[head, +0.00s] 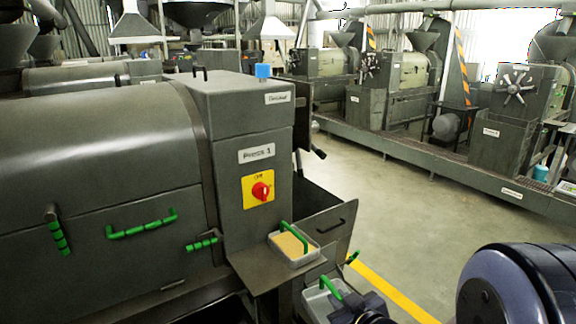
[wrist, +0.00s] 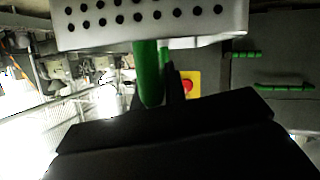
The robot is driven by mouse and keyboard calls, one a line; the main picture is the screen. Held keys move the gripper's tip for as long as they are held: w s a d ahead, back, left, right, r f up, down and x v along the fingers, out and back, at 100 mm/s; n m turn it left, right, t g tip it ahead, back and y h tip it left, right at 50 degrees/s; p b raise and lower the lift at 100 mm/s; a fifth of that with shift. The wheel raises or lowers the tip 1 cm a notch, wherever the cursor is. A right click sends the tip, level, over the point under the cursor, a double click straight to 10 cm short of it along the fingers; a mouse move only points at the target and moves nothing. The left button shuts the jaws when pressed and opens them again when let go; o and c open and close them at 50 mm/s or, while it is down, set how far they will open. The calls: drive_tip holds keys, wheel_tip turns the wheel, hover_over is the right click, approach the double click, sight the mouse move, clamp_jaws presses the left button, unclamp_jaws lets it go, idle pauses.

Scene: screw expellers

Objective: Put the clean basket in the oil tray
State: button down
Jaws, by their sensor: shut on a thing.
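My gripper (head: 345,303) is at the bottom of the head view, partly cut off, shut on the green handle of a pale metal basket (head: 318,303). In the wrist view the basket's perforated grey wall (wrist: 150,14) fills the top, with the green handle (wrist: 148,75) between the dark fingers. Its inside is mostly hidden, so I cannot tell whether it is empty. A second basket (head: 293,262), green-handled and filled with something yellow, sits on a flat metal shelf (head: 262,275) of Press 1. The held basket is in front of this shelf, lower right. No oil tray is clearly identifiable.
Press 1 (head: 255,120) has a red switch (head: 261,191) and green handles on its covers. An open grey bin (head: 325,222) stands behind the shelf. A dark rounded body (head: 520,285) fills the lower right. Floor (head: 400,225) is clear beyond the yellow line.

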drive_tip(key=w+d+f+m+h, duration=0.3)
drive_tip(key=w+f+h, duration=0.15)
drive_tip(key=f, duration=0.65)
drive_tip(key=s+f, duration=0.4)
drive_tip(key=f, duration=0.2)
drive_tip(key=shift+d+m+t, duration=0.3)
drive_tip(key=shift+m+t, duration=0.1)
